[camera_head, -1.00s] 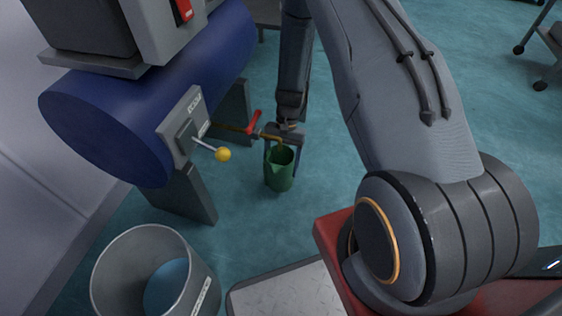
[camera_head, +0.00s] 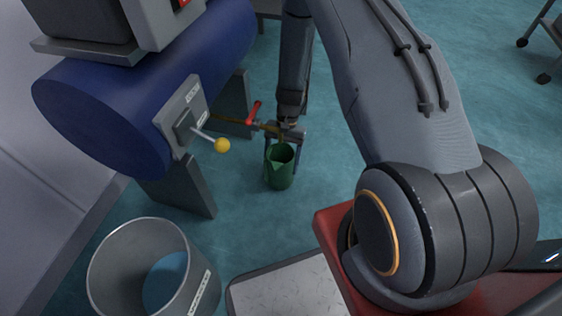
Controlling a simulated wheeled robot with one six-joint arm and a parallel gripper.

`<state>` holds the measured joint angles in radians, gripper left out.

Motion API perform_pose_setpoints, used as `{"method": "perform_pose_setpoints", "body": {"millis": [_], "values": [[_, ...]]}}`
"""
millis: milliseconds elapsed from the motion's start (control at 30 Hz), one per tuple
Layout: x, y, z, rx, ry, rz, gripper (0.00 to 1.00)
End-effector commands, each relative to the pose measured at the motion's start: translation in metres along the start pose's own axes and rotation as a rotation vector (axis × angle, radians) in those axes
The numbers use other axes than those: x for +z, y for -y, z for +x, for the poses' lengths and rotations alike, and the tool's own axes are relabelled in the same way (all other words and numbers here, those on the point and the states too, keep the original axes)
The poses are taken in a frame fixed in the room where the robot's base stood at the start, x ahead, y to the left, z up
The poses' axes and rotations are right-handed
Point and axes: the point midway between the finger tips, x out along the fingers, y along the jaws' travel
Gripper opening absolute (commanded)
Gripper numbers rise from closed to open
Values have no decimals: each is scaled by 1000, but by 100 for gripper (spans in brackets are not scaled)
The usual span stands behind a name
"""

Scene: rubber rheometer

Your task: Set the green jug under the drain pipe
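The green jug (camera_head: 279,172) stands upright near the middle of the head view, with its open mouth upward. The drain pipe (camera_head: 266,126), with a red valve handle (camera_head: 254,112), comes from the blue tank (camera_head: 130,95) and ends just above and behind the jug's mouth in the picture. My gripper (camera_head: 286,146) points down at the jug, one finger at each side of its upper part. The jug hides part of the fingers, so I cannot tell whether they touch it. I also cannot tell whether the jug rests on the floor.
A grey bucket (camera_head: 208,290) with blue inside stands at the lower left. A lever with a yellow knob (camera_head: 222,145) sticks out from the tank. The tank's dark legs (camera_head: 184,190) stand left of the jug. The teal floor (camera_head: 330,215) right of the jug is clear.

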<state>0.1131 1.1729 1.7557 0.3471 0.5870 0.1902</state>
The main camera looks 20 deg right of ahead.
Motion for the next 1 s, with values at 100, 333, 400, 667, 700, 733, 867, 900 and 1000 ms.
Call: {"method": "perform_pose_setpoints", "body": {"millis": [100,333,400,667,700,733,867,900,1000], "values": [[-1,0,0,-1,-1,0,9],[0,0,1,0,0,0,90],[0,0,1,0,0,0,90],[3,0,-8,0,-1,0,90],[5,0,-13,-1,-2,0,90],[5,0,-18,-1,-2,0,90],[6,0,-45,-2,-3,0,90],[6,0,-54,-2,-2,0,90],[6,0,-77,-2,-3,1,90]]}}
